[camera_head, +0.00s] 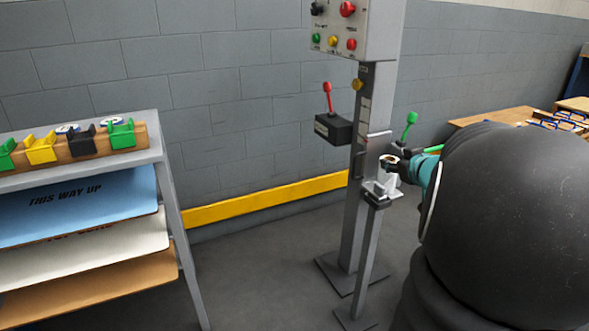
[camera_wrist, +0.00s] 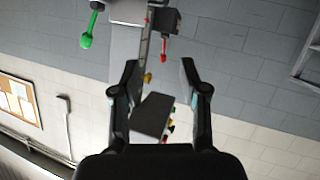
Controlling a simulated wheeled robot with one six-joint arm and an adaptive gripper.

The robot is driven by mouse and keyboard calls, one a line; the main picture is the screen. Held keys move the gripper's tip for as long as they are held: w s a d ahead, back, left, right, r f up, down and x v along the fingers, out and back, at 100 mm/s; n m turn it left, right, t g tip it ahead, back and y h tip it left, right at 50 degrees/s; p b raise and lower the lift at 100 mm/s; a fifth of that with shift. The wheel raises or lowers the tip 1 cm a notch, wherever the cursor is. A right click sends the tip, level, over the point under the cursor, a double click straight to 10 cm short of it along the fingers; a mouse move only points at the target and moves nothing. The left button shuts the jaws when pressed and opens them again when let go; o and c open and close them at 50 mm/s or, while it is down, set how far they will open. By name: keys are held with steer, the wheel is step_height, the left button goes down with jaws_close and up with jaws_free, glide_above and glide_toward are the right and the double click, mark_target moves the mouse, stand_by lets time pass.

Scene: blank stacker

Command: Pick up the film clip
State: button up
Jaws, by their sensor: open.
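Several coloured clips stand in a row on a wooden rail (camera_head: 90,148) on top of the rack at the left of the head view: a yellow clip (camera_head: 41,149), a black clip (camera_head: 81,141) and green clips (camera_head: 121,134). Which thing is the film clip, I cannot tell. My gripper (camera_head: 391,164) is far to the right of the rail, beside the grey post. In the wrist view my gripper (camera_wrist: 159,72) has its two fingers spread apart with nothing held between them. No clip on the rail shows in the wrist view.
The grey post (camera_head: 357,220) carries a button box (camera_head: 352,30), a red lever (camera_head: 327,97) and a green lever (camera_head: 409,124). A small stand (camera_head: 378,200) with a pale piece (camera_head: 386,182) is close by my gripper. Sheets lie on the rack's shelves (camera_head: 80,203). Floor between rack and post is clear.

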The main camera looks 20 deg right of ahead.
mark_target(381, 186)
steer(key=s+d+f+y, duration=0.4)
steer(key=f, duration=0.3)
steer(key=shift+n+g, duration=0.4)
steer(key=x, duration=0.8)
steer(key=shift+w+a+r, duration=0.2)
steer(key=shift+b+x, duration=0.65)
steer(key=shift+x, duration=2.05)
steer(key=shift+s+d+f, duration=0.1)
steer(key=shift+d, duration=0.05)
jaws_close()
